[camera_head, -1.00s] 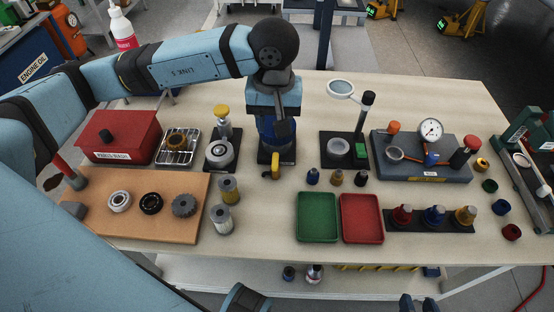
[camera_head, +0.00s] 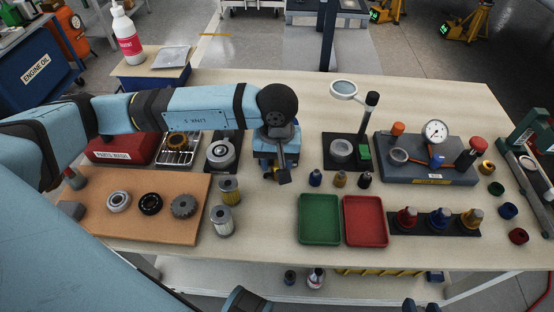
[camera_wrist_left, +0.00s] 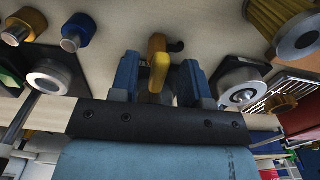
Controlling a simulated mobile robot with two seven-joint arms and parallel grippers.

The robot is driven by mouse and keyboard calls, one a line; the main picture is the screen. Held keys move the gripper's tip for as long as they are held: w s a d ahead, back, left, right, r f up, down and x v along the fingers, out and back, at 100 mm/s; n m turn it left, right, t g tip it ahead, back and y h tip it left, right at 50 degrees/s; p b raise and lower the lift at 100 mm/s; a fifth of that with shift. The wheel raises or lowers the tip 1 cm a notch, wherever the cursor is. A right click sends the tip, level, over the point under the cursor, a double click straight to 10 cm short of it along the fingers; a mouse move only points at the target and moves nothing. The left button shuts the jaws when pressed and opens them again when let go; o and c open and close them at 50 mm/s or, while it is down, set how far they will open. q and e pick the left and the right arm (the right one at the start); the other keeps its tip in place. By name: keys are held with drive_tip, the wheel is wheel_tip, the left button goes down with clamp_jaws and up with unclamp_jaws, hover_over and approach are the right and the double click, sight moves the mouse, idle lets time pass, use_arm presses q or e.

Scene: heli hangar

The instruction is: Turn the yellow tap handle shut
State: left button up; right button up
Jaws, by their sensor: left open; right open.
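The yellow tap handle (camera_wrist_left: 159,72) shows in the left wrist view between the two blue fingers of my left gripper (camera_wrist_left: 160,78). A gap shows beside the handle, and I cannot tell whether either finger touches it. A yellow-orange tap part (camera_wrist_left: 156,44) stands just beyond it. In the head view my left gripper (camera_head: 282,172) points down over the tap's place and hides the tap. It is open.
A magnifier stand (camera_head: 340,150) is right of my left gripper, and a bearing on a black stand (camera_head: 221,152) is left of it. Filters (camera_head: 224,221), a green tray (camera_head: 319,219) and a red tray (camera_head: 365,221) lie nearer. Small bottles (camera_head: 340,179) stand close to the right.

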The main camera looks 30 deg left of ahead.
use_arm(q)
clamp_jaws()
